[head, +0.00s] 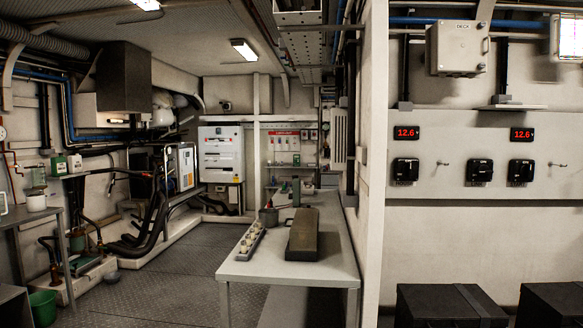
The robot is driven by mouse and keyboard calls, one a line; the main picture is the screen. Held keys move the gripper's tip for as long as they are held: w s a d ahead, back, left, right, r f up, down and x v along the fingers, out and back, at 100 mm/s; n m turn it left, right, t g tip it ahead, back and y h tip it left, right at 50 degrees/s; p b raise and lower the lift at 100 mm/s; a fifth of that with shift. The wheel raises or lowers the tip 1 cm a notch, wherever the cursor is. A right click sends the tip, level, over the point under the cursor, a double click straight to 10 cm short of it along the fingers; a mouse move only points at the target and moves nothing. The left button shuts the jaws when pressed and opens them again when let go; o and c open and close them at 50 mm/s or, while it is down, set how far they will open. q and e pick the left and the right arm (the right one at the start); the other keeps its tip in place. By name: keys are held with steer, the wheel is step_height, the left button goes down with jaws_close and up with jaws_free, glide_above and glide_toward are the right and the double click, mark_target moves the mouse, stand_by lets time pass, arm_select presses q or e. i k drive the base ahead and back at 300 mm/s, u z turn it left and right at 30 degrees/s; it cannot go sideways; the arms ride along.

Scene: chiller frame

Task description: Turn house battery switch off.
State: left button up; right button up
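Several black switch-like units are on a pale panel (440,125) on the right wall: a left one (405,171), a middle one (480,172) and a right one (521,173). A red display reading 12.6 (406,132) sits above the left unit, and another reading 12.6 (522,134) above the right one. Small metal handles or knobs stick out beside them, one left (443,163) and one right (558,165). Neither gripper is in view.
A grey box marked DECK (458,48) hangs above the panel. Dark boxes (450,306) stand below it. A white wall edge (372,150) separates this area from a table (337,262) holding a long brown block (303,235). Floor (160,296) left of the table is open.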

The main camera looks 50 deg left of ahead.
mark_target(408, 169)
steer(key=u, duration=0.6)
steer(key=i, duration=1.15)
steer(key=u, duration=0.6)
steer(key=i, duration=0.75)
steer(key=u, duration=0.75)
